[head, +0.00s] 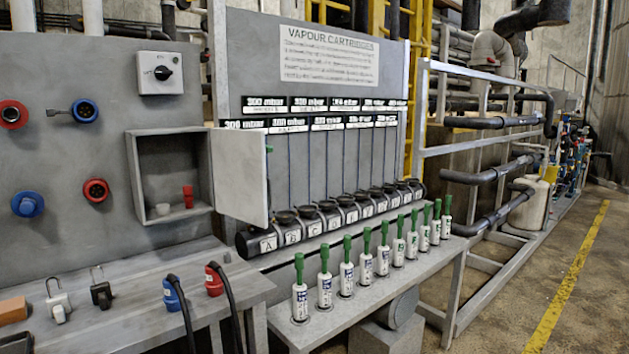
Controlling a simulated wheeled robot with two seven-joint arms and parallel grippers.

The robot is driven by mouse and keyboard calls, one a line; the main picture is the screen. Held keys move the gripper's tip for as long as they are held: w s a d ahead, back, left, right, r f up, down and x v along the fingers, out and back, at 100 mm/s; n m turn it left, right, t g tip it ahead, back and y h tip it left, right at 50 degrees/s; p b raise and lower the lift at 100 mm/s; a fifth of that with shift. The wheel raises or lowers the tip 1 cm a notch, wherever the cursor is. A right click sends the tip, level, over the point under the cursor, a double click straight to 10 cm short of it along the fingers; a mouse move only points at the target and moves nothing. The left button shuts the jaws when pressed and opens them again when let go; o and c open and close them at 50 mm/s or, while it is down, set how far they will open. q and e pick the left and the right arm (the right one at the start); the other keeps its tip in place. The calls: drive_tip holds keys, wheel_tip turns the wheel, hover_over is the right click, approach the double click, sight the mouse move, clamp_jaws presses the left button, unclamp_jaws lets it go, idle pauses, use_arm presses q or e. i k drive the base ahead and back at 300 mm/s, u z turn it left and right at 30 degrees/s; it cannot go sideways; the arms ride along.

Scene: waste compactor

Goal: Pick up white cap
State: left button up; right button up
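The box door (238,177) is swung open to the right. I see nothing in front of the cap. Neither of my grippers can be made out in the head view. A dark shape at the bottom left corner is cut off, and I cannot tell what it is.
Below the box, a grey bench (130,290) holds an orange block (12,310), a white latch-like piece (58,302), a black one (100,290), and blue (172,294) and red (214,280) plugs with black cables. Several green-topped cartridges (300,300) stand on the right shelf.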

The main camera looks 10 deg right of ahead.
sight(163, 210)
drive_tip(key=z, duration=1.5)
drive_tip(key=i, duration=2.95)
drive_tip(key=u, duration=3.55)
drive_tip(key=i, duration=0.5)
drive_tip(key=k, duration=0.5)
drive_tip(key=u, duration=1.6)
drive_tip(key=i, duration=1.1)
drive_tip(key=z, duration=1.2)
